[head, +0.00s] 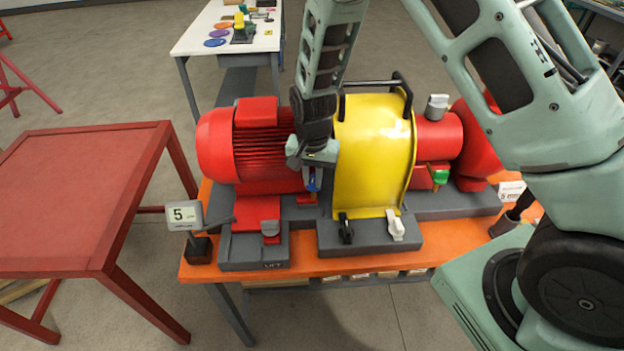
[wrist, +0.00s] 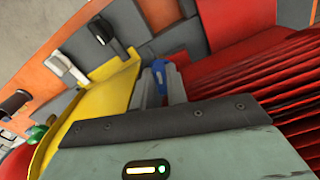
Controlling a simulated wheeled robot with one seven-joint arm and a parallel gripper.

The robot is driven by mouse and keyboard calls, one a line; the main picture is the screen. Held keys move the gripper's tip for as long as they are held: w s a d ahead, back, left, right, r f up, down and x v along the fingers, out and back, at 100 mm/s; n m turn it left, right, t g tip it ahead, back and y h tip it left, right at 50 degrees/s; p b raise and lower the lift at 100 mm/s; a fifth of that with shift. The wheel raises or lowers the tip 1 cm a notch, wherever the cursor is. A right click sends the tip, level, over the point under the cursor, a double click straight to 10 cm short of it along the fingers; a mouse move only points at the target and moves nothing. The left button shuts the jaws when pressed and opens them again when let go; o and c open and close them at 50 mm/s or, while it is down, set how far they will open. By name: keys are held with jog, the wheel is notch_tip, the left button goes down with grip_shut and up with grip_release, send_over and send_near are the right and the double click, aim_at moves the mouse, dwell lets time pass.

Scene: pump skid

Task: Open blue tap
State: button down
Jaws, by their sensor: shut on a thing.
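The blue tap (head: 313,184) shows as a small blue patch under my gripper, in the gap between the red motor (head: 264,140) and the yellow guard (head: 376,150). In the wrist view the blue tap (wrist: 160,68) sits between the two grey fingers of my gripper (wrist: 162,82), with its blue end showing past them. My gripper (head: 312,176) reaches down from above and is shut on the tap. Most of the tap's body and its pipe are hidden by the fingers and palm, so I cannot tell its handle angle well.
The yellow guard stands close on the right and the ribbed motor close on the left. A green tap (head: 440,176) is farther right. Black (head: 345,230) and white (head: 396,225) levers stand in front. A red table (head: 80,190) is at left. A gauge (head: 185,215) stands at the bench's left.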

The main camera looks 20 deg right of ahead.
aim_at(314, 180)
jog(key=shift+d+n+b, duration=0.1)
jog(key=shift+n+b, duration=0.55)
jog(key=shift+n, duration=0.85)
jog(key=c, duration=1.4)
grip_release()
notch_tip(314, 180, up, 18)
jog(key=b, duration=0.4)
jog(key=shift+f, duration=0.25)
jog(key=s+a+f+n+b, duration=0.1)
jog(key=s+n, duration=0.3)
jog(key=s, duration=0.5)
jog(key=s+a+f+n+b, duration=0.2)
jog(key=s+a+f+n, duration=0.1)
jog(key=s, duration=0.6)
jog(key=s+a+f+n+b, duration=0.2)
jog(key=s+a+f+n, duration=0.1)
jog(key=s, duration=0.6)
jog(key=shift+f+n+y, duration=0.3)
jog(key=shift+f+n, duration=0.15)
jog(key=shift+n, duration=0.35)
